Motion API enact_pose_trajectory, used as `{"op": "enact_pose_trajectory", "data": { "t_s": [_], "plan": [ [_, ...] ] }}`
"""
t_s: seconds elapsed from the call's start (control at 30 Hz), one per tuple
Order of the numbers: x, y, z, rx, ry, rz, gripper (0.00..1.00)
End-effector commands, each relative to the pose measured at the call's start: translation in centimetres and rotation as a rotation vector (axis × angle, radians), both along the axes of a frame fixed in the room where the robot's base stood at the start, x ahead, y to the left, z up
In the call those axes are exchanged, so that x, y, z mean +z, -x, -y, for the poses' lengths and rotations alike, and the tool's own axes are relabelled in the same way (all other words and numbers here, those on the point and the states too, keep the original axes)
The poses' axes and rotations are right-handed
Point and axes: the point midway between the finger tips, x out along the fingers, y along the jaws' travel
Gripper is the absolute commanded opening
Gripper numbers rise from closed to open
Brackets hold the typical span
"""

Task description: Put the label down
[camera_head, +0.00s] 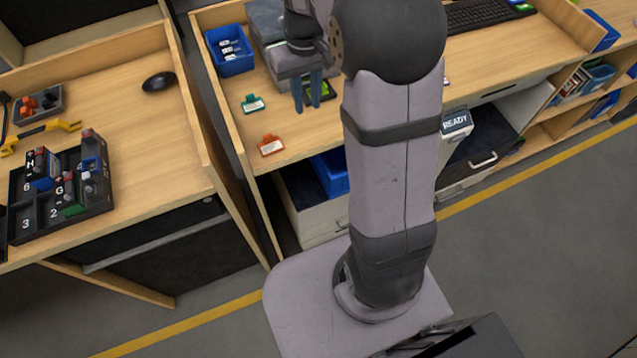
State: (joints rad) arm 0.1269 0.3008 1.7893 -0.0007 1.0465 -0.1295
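My gripper (307,104) points down over the middle wooden desk (235,95), with two bluish fingers close together. A green label (328,91) with a dark patch shows right beside and behind the fingers; I cannot tell whether they grip it or whether it lies on the desk. A second green label (253,103) with a white face lies on the desk left of my gripper. An orange label (271,145) with a white face lies nearer the desk's front edge. My arm hides part of the desk to the right.
A blue bin (229,50) holding white-faced items stands at the back left of the desk, beside a grey machine (270,30). A keyboard (478,14) lies at the right. A black tray (60,205) and a mouse (158,81) are on the left desk. Bare desk surrounds the two left labels.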

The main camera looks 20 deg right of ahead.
Motion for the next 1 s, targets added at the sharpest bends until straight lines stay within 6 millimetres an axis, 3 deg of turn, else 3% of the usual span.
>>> {"op": "enact_pose_trajectory", "data": {
  "t_s": [0.03, 0.3, 0.5, 0.7, 1.0],
  "plan": [
    [-0.4, 2.0, -0.9, 0.003, 0.0, -0.001, 0.22],
    [-3.5, 11.7, -4.0, 0.004, 0.0, -0.001, 0.22],
    [-5.3, 16.4, -4.9, 0.003, 0.0, -0.002, 0.22],
    [-5.9, 18.0, -5.1, 0.002, 0.0, -0.002, 0.22],
    [-6.0, 18.0, -5.1, 0.002, 0.0, -0.004, 0.22]
  ]
}}
